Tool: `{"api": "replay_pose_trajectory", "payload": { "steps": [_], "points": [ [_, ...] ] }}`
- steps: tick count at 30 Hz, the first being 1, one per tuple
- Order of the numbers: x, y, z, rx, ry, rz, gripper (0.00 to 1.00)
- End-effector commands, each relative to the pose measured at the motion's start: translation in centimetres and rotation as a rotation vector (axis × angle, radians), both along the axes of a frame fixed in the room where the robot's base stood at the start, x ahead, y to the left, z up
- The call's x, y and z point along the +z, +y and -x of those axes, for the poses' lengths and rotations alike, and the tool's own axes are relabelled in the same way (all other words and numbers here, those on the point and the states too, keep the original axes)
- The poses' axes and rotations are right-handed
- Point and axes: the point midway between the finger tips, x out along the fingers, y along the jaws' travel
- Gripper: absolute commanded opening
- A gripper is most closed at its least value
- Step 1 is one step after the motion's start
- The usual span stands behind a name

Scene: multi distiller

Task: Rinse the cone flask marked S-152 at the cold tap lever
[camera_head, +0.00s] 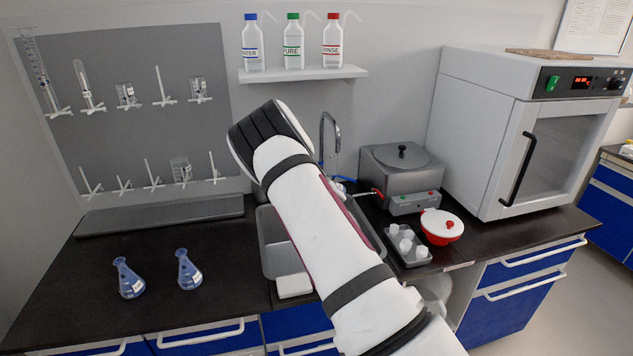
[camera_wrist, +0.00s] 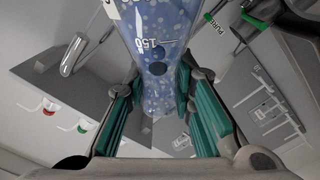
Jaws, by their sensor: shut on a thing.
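In the wrist view my gripper (camera_wrist: 160,112) is shut on a clear cone flask (camera_wrist: 158,30) with blue speckles and a printed 150 mark. Its label is not readable there, so I cannot tell whether it is S-152. In the head view my white arm hides my gripper and the held flask. The curved tap spout (camera_head: 331,122) rises behind the grey sink (camera_head: 272,258); the tap levers are mostly hidden by my arm. In the wrist view a dark fitting with a green band (camera_wrist: 252,20) and a PURE tag lies to the flask's right.
Two blue cone flasks (camera_head: 130,283) (camera_head: 189,275) stand on the dark bench at left. Wash bottles (camera_head: 293,45) line a shelf.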

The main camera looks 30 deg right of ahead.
Motion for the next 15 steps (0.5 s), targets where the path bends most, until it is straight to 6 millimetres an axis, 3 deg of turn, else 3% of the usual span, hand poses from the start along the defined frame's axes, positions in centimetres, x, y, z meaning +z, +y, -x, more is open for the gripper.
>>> {"api": "replay_pose_trajectory", "payload": {
  "steps": [15],
  "points": [
    [-0.17,0.05,-0.10,0.000,0.099,0.345,0.00]
  ]
}}
